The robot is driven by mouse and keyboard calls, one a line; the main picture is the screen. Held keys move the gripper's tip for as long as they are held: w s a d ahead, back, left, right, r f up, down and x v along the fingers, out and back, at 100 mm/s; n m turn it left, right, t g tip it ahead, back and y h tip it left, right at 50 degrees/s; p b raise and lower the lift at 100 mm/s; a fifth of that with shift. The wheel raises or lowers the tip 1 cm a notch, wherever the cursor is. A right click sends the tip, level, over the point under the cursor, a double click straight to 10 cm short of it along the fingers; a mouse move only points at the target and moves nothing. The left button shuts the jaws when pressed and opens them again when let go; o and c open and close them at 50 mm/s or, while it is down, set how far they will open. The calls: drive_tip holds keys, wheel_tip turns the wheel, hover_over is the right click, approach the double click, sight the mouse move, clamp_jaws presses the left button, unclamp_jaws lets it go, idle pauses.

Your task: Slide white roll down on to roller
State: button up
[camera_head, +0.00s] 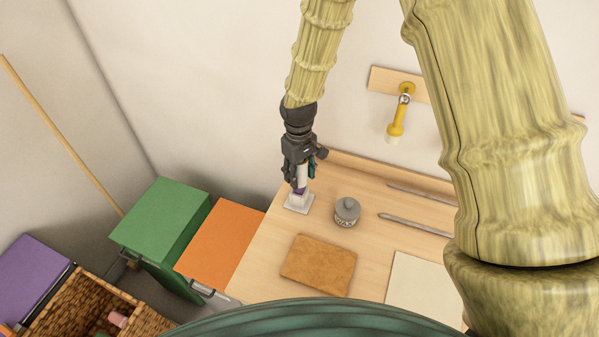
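My gripper (300,177) points down over the left part of the wooden table. A white roll (302,174) stands nearly upright between its fingers, and the gripper appears shut on it. Just below the roll is a small purple part, seemingly the roller (299,190), above a white square base (297,203) on the table. The roll's lower end is close to the purple part; whether it is around it or only above it is too small to tell. The fingers hide part of the roll.
A grey lidded jar (347,211) stands just right of the base. A brown board (319,262), two thin grey tools (415,224) and a pale sheet (424,283) lie on the table (262,262). A yellow tool (397,119) hangs on the wall. Green (160,217) and orange (219,243) bins stand left.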

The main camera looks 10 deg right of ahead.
drive_tip(key=o, duration=0.5)
drive_tip(key=shift+c, duration=0.2)
drive_tip(key=shift+r, duration=0.1)
drive_tip(key=r, duration=1.1)
drive_tip(key=shift+w+r, duration=0.3)
drive_tip(key=shift+r, duration=0.1)
